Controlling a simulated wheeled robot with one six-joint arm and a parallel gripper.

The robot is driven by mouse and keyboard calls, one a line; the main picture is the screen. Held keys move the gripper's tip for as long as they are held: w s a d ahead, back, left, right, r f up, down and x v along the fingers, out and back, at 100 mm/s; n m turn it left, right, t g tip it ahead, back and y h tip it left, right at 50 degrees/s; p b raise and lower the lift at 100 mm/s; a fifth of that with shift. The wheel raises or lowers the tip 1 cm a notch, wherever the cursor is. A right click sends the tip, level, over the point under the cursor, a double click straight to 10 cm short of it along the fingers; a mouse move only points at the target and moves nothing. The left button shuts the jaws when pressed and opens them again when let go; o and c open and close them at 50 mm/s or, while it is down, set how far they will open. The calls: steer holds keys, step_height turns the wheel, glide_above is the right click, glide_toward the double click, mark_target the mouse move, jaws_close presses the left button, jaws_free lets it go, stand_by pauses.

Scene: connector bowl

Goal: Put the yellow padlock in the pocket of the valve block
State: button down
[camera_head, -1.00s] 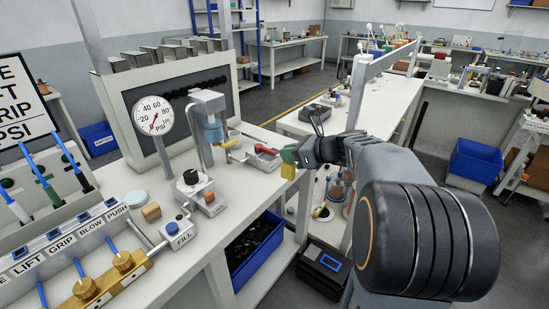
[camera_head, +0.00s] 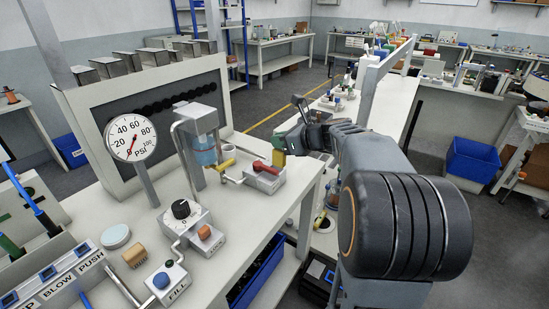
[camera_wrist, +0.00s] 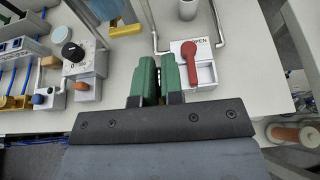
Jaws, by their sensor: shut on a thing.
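My gripper (camera_head: 281,150) has green fingers and is shut on the yellow padlock (camera_head: 278,159), which shows just below the fingers in the head view. The valve block (camera_head: 265,180) is a white block with a red lever, near the table's right edge. In the wrist view the valve block (camera_wrist: 206,76) lies just right of the fingers, with "OPEN" partly hidden behind the lever. The padlock is held above table level, beside the block.
A glass-jar stand (camera_head: 203,150), a pressure gauge (camera_head: 130,138) and a knob box (camera_head: 184,218) stand farther left. The table's front right edge (camera_head: 300,188) is close to the block.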

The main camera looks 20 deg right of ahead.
steer(key=shift+w+d+f, duration=0.55)
steer(key=shift+w+f, duration=1.15)
steer(key=shift+f, duration=0.2)
steer(key=shift+w+d+f, duration=0.5)
steer(key=shift+w+f, duration=1.15)
steer(key=shift+f, duration=0.3)
steer(key=shift+w+d+f, duration=0.55)
steer(key=shift+w+f, duration=1.15)
steer(key=shift+f, duration=0.2)
steer(key=shift+f, duration=0.2)
steer(key=c, duration=1.2)
jaws_free()
steer(key=shift+c, duration=0.2)
